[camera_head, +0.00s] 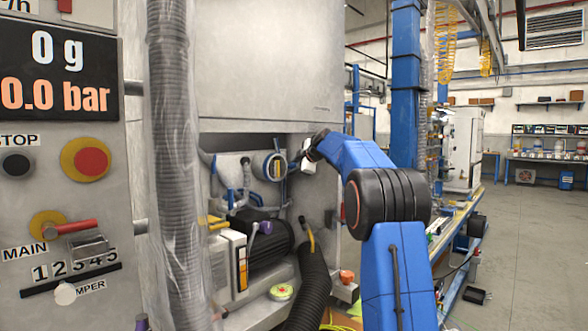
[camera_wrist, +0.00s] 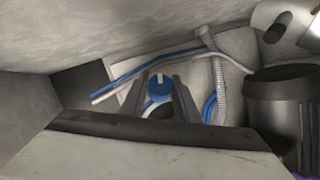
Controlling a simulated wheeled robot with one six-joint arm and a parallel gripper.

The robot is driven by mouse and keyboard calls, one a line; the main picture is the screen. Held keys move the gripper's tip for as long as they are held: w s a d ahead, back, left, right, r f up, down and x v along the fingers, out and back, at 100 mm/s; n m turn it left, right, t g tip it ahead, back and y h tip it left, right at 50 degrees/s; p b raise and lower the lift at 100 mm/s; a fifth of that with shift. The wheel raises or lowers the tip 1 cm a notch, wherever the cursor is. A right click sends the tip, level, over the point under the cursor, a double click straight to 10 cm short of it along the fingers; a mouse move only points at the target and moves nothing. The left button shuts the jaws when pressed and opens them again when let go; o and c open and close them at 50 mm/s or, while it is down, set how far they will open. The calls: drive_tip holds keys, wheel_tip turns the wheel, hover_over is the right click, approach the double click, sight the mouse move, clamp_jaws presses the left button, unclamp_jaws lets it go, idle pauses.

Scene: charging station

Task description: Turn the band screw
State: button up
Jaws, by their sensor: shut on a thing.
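My gripper (camera_head: 294,166) reaches into the open bay of the grey cabinet, close to a round blue-rimmed fitting (camera_head: 274,167). In the wrist view, the two grey fingers of my gripper (camera_wrist: 163,84) stand on either side of a small blue round piece (camera_wrist: 160,87), which appears to be the band screw. The fingers are shut on it. A pale and dark part lies just below it between the fingers. Its band cannot be made out clearly, and the screw is too small to tell apart in the head view.
A dark motor (camera_head: 262,238) and a black corrugated hose (camera_head: 310,285) fill the lower bay. Blue and white tubes (camera_wrist: 130,75) and a grey ribbed hose (camera_wrist: 218,85) run close around the fingers. A plastic-wrapped duct (camera_head: 170,150) stands left of the bay.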

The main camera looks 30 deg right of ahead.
drive_tip(key=o, duration=1)
drive_tip(key=shift+s, duration=0.1)
drive_tip(key=v, duration=1.7)
drive_tip(key=shift+s, duration=0.1)
